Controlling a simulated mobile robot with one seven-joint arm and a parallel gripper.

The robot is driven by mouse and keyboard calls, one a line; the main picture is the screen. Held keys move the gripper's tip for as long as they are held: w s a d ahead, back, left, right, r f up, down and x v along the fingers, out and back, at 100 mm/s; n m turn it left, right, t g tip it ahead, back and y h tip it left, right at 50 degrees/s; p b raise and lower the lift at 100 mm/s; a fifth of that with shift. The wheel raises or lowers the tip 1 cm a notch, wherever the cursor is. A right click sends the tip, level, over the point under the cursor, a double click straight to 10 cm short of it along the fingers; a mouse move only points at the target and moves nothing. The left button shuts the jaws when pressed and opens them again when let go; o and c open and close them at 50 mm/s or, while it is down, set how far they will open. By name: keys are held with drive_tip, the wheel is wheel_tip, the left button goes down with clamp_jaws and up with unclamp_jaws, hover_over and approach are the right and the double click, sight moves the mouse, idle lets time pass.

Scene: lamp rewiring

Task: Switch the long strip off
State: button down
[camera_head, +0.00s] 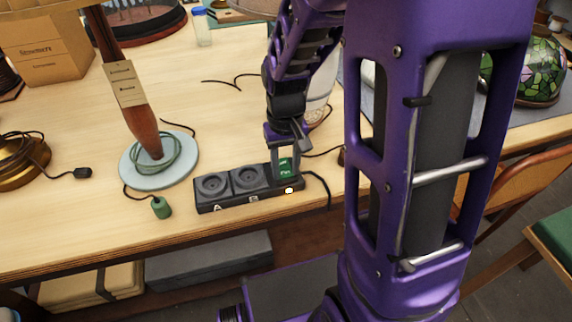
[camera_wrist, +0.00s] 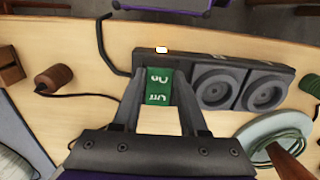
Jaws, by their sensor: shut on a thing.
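The long strip (camera_head: 225,202) is dark, with two round sockets marked A and B, and lies near the table's front edge. It also shows in the wrist view (camera_wrist: 215,64). At its right end is a green switch (camera_head: 285,168) lettered On and Off; it shows in the wrist view too (camera_wrist: 158,88). A small light (camera_head: 289,190) on that end glows, also in the wrist view (camera_wrist: 161,50). My gripper (camera_head: 285,172) points down at this end. Its fingers (camera_wrist: 158,80) are shut on the green switch, one on either side.
A green plug (camera_head: 161,207) lies left of the strip, beside a lamp with a pale round base (camera_head: 130,172) and wooden stem. A black plug (camera_head: 82,173) lies farther left. A cable leaves the strip's right end. The tabletop behind the strip is mostly clear.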

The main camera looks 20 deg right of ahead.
drive_tip(key=p, duration=0.1)
drive_tip(key=g+p, duration=0.1)
drive_tip(key=p, duration=0.1)
drive_tip(key=shift+w+r+g, duration=0.3)
drive_tip(key=shift+r, duration=0.1)
drive_tip(key=shift+w+f+g+p, duration=0.1)
drive_tip(key=shift+w+g+p, duration=0.05)
drive_tip(key=shift+g+p, duration=0.35)
drive_tip(key=shift+c, duration=2.2)
unclamp_jaws()
drive_tip(key=shift+f, duration=0.1)
drive_tip(key=shift+f+b, duration=0.1)
drive_tip(key=shift+b, duration=0.2)
